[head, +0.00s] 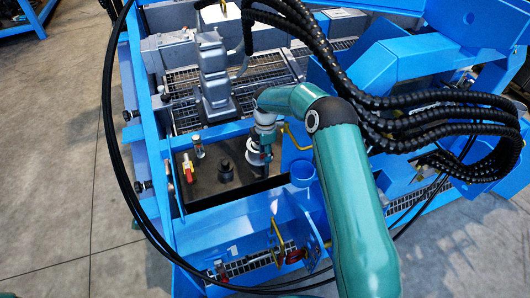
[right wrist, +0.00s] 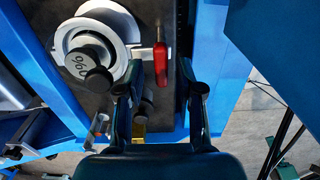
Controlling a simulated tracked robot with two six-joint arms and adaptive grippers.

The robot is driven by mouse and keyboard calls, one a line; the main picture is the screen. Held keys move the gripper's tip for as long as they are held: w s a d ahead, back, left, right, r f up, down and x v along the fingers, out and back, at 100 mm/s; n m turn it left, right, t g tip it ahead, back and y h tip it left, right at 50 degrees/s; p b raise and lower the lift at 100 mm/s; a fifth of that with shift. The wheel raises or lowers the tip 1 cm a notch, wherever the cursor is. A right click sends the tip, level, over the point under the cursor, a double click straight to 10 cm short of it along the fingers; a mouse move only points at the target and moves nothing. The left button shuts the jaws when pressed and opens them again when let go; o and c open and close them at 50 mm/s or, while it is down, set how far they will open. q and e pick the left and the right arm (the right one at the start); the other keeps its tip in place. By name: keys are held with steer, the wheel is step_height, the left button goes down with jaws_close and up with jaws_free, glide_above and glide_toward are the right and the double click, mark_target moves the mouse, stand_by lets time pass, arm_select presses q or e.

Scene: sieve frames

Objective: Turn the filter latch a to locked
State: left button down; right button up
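A red latch handle (right wrist: 161,62) stands upright in the right wrist view, on a dark plate beside a round white flange. My right gripper (right wrist: 160,84) is open, with one dark finger on each side of the line to this handle. No contact with the handle shows. In the head view my right gripper (head: 259,157) points down over the dark plate, and its fingers are small and partly hidden. A red handle (head: 188,168) shows at the left of that plate, apart from the gripper. I cannot tell which handle is latch a. My left gripper is not in view.
A black knob (head: 225,172) stands on the plate between the red handle and my gripper. A blue frame beam (head: 235,222) runs along the front. A grey motor housing (head: 214,80) stands behind. Black hoses hang over the right side. Another red part (head: 293,256) sits at the front.

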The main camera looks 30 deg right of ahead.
step_height(320, 180, up, 12)
stand_by(0.8)
stand_by(0.3)
